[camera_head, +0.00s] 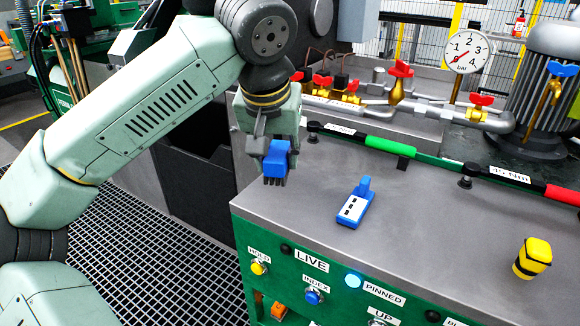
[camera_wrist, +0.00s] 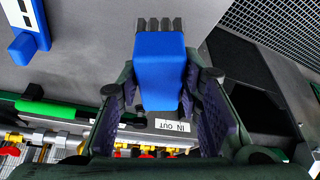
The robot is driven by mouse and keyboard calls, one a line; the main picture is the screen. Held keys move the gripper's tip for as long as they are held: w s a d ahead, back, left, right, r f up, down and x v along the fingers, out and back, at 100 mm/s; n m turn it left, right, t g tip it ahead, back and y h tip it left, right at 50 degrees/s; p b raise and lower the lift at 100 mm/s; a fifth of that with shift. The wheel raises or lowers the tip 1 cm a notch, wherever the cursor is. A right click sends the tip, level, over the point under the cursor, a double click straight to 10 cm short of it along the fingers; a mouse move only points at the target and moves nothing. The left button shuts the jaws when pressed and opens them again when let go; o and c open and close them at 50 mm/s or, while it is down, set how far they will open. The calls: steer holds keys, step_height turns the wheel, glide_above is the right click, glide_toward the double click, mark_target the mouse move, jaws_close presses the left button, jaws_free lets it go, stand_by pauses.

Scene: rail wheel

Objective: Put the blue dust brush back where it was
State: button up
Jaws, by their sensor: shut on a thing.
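The blue dust brush (camera_head: 276,160) is a blue block with short dark bristles, held between the fingers of my gripper (camera_head: 273,145). In the wrist view the brush (camera_wrist: 160,72) sits between both fingers (camera_wrist: 160,95), its grey bristles at the top of the picture. In the head view the bristles point down. My gripper is shut on the brush and holds it by the left edge of the grey bench top (camera_head: 325,245). I cannot tell the exact gap below the bristles. The part of the brush inside the fingers is partly hidden.
A blue and white device (camera_head: 354,203) lies right of the brush on the bench. A black and yellow object (camera_head: 532,258) stands farther right. A green-handled bar (camera_head: 391,147) and pipes with red valves (camera_head: 397,80) line the back. The bench top between is largely clear.

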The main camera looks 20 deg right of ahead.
steer(key=shift+w+d+f, duration=0.1)
steer(key=shift+w+d, duration=0.05)
steer(key=shift+d, duration=0.95)
steer(key=shift+d+f, duration=0.1)
steer(key=shift+f, duration=1.7)
steer(key=shift+f, duration=0.1)
steer(key=o, duration=1)
steer(key=shift+o, duration=0.2)
steer(key=shift+r, duration=0.25)
steer(key=v, duration=1.1)
steer(key=shift+r+p, duration=0.35)
